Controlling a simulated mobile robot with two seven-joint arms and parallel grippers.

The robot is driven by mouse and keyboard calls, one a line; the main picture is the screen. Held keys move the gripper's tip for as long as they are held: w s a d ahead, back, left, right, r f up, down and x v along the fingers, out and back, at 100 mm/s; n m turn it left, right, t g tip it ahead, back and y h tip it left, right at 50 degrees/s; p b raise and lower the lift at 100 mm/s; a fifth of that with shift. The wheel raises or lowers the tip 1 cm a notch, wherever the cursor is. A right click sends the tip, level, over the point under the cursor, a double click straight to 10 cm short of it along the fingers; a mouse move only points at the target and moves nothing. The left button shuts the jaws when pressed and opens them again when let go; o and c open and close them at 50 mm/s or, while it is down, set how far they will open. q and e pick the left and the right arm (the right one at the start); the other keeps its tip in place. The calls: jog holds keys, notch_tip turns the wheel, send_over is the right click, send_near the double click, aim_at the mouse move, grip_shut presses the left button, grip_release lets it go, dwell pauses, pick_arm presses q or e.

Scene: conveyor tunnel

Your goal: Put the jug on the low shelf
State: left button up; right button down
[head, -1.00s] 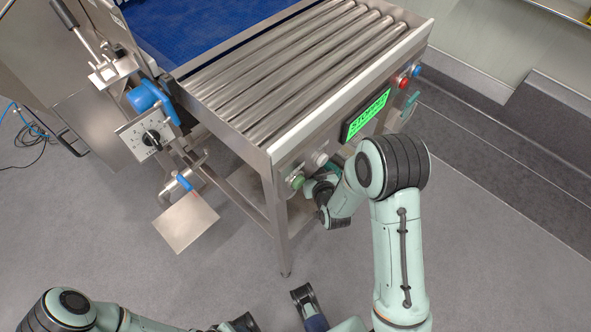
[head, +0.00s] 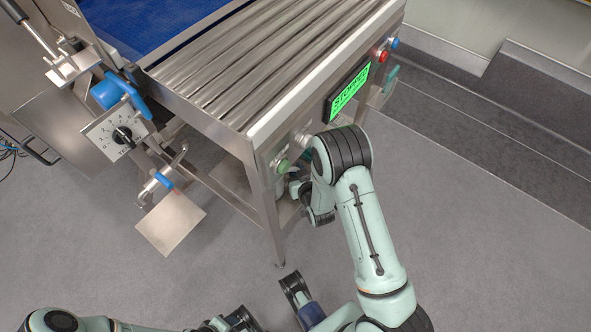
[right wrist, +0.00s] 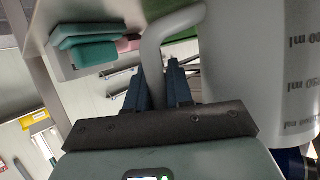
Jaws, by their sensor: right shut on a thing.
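The jug (right wrist: 255,65) is white with dark ml markings and fills the right side of the right wrist view. Its handle (right wrist: 152,50) runs between the two dark fingers of my right gripper (right wrist: 160,78), which is shut on it. In the head view, my right forearm and wrist reach to the near end of the conveyor frame, below the button panel; the fingers and most of the jug are hidden there. The low shelf (head: 229,177) is a metal plate under the rollers, partly covered by the frame. My left arm shows along the bottom edge; its fingers do not show clearly.
The conveyor's steel leg (head: 269,228) stands just left of my right wrist. Above are the rollers (head: 262,62), a green screen (head: 347,93) and buttons. A steel plate (head: 171,222) and blue-handled clamp stick out at left. The floor at right is clear.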

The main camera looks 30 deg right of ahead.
dwell(0.4)
jog(key=c, duration=1)
grip_release()
jog(key=shift+f, duration=0.15)
